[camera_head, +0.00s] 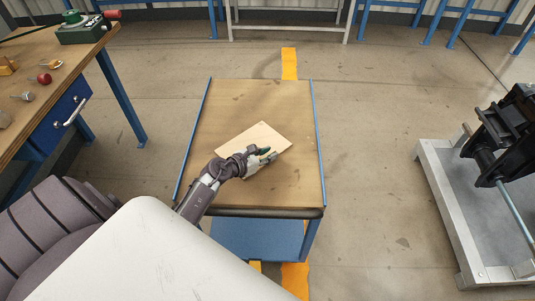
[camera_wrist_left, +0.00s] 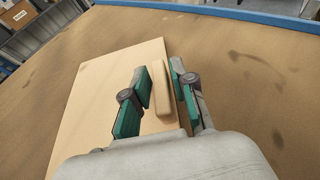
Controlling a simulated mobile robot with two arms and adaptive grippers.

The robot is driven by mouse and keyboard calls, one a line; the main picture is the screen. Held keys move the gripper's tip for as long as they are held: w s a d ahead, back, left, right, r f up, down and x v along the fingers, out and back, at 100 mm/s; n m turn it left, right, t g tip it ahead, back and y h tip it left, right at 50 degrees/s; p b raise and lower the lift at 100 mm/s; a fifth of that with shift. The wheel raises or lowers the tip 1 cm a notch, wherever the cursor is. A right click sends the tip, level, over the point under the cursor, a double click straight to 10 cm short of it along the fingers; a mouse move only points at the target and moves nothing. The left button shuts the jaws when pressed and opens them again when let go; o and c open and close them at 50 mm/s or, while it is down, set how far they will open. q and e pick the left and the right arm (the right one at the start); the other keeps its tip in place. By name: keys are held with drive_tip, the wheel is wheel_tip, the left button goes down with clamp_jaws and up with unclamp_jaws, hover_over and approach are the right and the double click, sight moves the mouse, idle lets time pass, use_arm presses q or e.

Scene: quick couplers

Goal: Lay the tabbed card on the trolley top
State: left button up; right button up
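The tabbed card (camera_head: 262,138) is a thin, pale wooden plate. It appears to lie flat on the brown trolley top (camera_head: 245,100), turned at an angle. Its raised tab (camera_wrist_left: 160,90) shows in the left wrist view, standing up from the card (camera_wrist_left: 105,85). My left gripper (camera_head: 264,153) is low over the card's near part. In the left wrist view its green-padded fingers (camera_wrist_left: 163,82) stand on either side of the tab, open, with narrow gaps beside it. The head view hides the tab behind the gripper. My right gripper is not in view.
The trolley has blue side rails (camera_head: 319,140) and a dark front bar (camera_head: 265,212). A workbench (camera_head: 50,52) with small parts stands at the left. A grey-framed platform with black machinery (camera_head: 505,135) stands at the right. The trolley top around the card is clear.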

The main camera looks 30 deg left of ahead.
use_arm(q)
drive_tip(key=shift+o, duration=0.4)
drive_tip(key=shift+r, duration=0.25)
drive_tip(key=v, duration=1.2)
drive_tip(key=shift+s+f+p, duration=0.1)
drive_tip(key=shift+f+p, duration=0.05)
drive_tip(key=shift+p, duration=0.2)
